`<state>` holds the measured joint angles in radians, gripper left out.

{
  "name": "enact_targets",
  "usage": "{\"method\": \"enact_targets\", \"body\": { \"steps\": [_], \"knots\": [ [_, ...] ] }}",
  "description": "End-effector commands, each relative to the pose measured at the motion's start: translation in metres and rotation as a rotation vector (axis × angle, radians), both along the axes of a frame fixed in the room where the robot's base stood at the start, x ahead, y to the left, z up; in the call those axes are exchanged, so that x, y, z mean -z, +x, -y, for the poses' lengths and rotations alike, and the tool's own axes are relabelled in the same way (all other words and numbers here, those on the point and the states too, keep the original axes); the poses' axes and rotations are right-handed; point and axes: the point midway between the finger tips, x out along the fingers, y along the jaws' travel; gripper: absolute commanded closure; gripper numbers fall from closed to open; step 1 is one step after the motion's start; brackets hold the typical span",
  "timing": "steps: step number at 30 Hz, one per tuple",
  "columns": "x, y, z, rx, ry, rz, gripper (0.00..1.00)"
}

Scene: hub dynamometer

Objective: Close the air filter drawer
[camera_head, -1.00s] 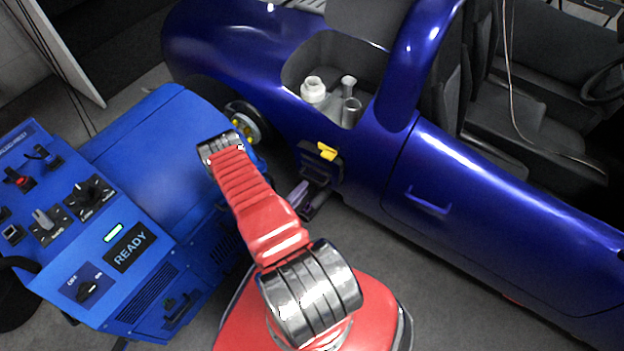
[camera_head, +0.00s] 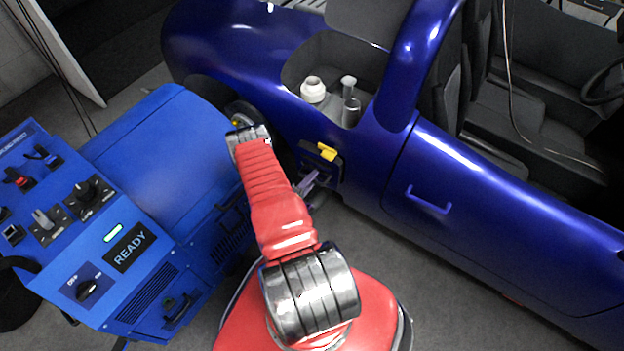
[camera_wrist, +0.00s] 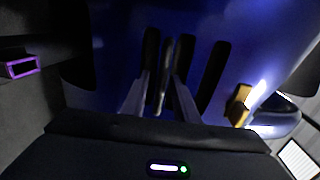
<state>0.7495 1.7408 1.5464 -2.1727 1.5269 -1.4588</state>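A dark housing (camera_head: 332,172) with a yellow tab (camera_head: 327,152) is on the side of the blue car, behind its door. It may be the air filter drawer; I cannot tell how far it stands out. My gripper (camera_head: 307,183) is low beside this housing, partly hidden by my red arm. In the wrist view my two grey fingers (camera_wrist: 163,88) are apart, facing a blue surface with dark upright slots (camera_wrist: 215,75). A thin grey bar (camera_wrist: 166,70) shows between them; I cannot tell whether they touch it. A yellow piece (camera_wrist: 240,105) is to their right.
The blue console (camera_head: 160,150) with knobs and a READY display stands left of my arm, close to it. The blue car (camera_head: 470,195) fills the right. A purple-rimmed part (camera_wrist: 20,66) is at the left of the wrist view. Grey floor lies between.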

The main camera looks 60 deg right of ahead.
Motion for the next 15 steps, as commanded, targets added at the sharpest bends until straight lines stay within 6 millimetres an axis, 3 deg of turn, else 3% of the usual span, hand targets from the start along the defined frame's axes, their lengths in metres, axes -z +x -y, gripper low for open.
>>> {"method": "enact_targets", "body": {
  "steps": [11,15],
  "knots": [
    [0.0003,0.0001,-0.0004,0.000,0.001,0.000,1.00],
    [0.0007,0.0001,-0.0006,-0.001,0.002,0.000,1.00]
  ]
}}
